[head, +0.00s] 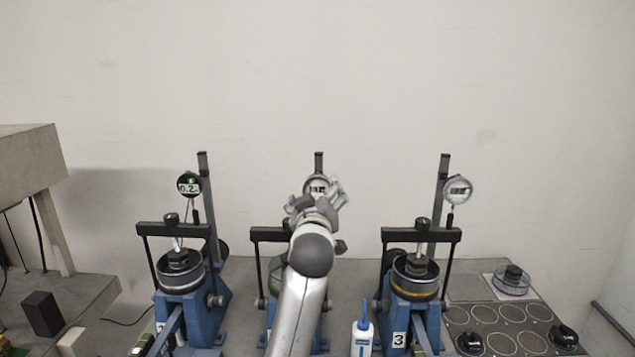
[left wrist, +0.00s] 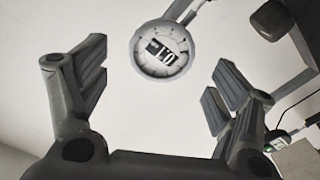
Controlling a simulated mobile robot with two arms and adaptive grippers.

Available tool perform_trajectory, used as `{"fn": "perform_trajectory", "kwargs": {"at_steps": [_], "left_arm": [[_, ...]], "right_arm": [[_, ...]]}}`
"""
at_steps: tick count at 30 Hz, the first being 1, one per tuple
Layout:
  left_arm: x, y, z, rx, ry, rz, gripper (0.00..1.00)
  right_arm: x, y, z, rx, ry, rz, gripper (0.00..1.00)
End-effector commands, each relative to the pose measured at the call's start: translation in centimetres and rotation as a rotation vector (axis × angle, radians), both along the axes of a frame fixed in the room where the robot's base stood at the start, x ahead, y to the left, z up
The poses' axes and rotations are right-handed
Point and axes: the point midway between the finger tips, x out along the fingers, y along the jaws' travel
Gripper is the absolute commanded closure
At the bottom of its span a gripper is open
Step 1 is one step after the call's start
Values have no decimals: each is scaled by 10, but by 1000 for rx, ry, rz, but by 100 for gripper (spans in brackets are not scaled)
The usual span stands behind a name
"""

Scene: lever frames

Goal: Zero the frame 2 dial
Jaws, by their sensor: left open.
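The frame 2 dial (head: 317,187) is a round gauge with a pale rim on the post of the middle blue frame (head: 268,318). My left gripper (head: 317,203) is in front of it and partly covers it in the head view. In the left wrist view the dial (left wrist: 162,48) shows its face and a small dark display, tilted, beyond the open fingers (left wrist: 160,95). The fingers are apart and empty, and do not appear to touch the dial. The exact reading is hard to make out. My left arm hides much of frame 2. My right gripper is not in view.
Frame 1's dark dial (head: 189,186) stands at left and frame 3's pale dial (head: 457,190) at right. A white bottle (head: 362,338) stands in front between frames 2 and 3. A panel with round recesses (head: 505,320) lies at right. The wall behind is bare.

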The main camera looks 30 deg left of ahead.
Motion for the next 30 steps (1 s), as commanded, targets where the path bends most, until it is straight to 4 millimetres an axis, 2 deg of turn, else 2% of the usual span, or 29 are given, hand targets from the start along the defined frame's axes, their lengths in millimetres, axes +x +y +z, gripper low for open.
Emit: {"fn": "perform_trajectory", "kwargs": {"at_steps": [1,4,9,14,23,30], "left_arm": [[8,6,4,2,2,2,16],[21,14,4,1,3,1,16],[37,23,2,1,1,1,16],[44,27,1,1,0,0,16],[45,28,0,0,-1,0,16],[45,28,0,0,0,0,46]], "right_arm": [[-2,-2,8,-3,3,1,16],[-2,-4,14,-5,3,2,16],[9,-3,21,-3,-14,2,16],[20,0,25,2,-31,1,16],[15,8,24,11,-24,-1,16],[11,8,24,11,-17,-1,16]]}}
